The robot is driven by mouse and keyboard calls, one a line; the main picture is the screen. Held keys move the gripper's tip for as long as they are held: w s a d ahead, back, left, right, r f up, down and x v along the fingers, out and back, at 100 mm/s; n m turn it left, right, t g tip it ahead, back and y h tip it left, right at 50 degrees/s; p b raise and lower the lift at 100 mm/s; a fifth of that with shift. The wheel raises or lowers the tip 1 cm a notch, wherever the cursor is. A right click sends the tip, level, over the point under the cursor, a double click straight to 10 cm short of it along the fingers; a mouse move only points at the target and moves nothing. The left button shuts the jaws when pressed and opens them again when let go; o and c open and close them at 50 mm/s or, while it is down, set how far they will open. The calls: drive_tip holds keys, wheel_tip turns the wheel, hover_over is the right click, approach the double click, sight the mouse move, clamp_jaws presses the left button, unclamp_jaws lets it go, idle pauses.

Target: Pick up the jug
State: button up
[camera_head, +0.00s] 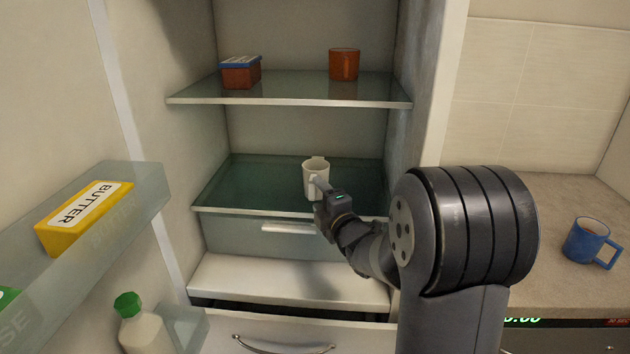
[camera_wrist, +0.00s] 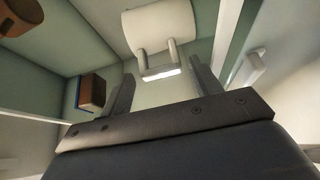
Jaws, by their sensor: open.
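The jug (camera_head: 314,176) is white and stands upright on the middle glass shelf (camera_head: 250,180) of the open fridge. My gripper (camera_head: 324,192) is just in front of it and hides part of its lower right side. In the wrist view the jug's body (camera_wrist: 160,28) is at the top, with its handle (camera_wrist: 161,73) toward me. My gripper (camera_wrist: 160,82) is open there, one finger on each side of the handle's line. The handle appears at or just beyond the fingertips; I cannot tell its exact depth. I see no grip on it.
The upper glass shelf (camera_head: 290,92) holds a brown box with a blue lid (camera_head: 240,74) and an orange-brown cup (camera_head: 344,64). The open door at left carries butter (camera_head: 85,217) and a green-capped bottle (camera_head: 143,325). A blue mug (camera_head: 590,241) stands on the right counter.

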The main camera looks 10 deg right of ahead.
drive_tip(key=shift+x, duration=0.95)
drive_tip(key=c, duration=1.2)
drive_tip(key=shift+r, duration=0.15)
drive_tip(key=shift+c, duration=0.3)
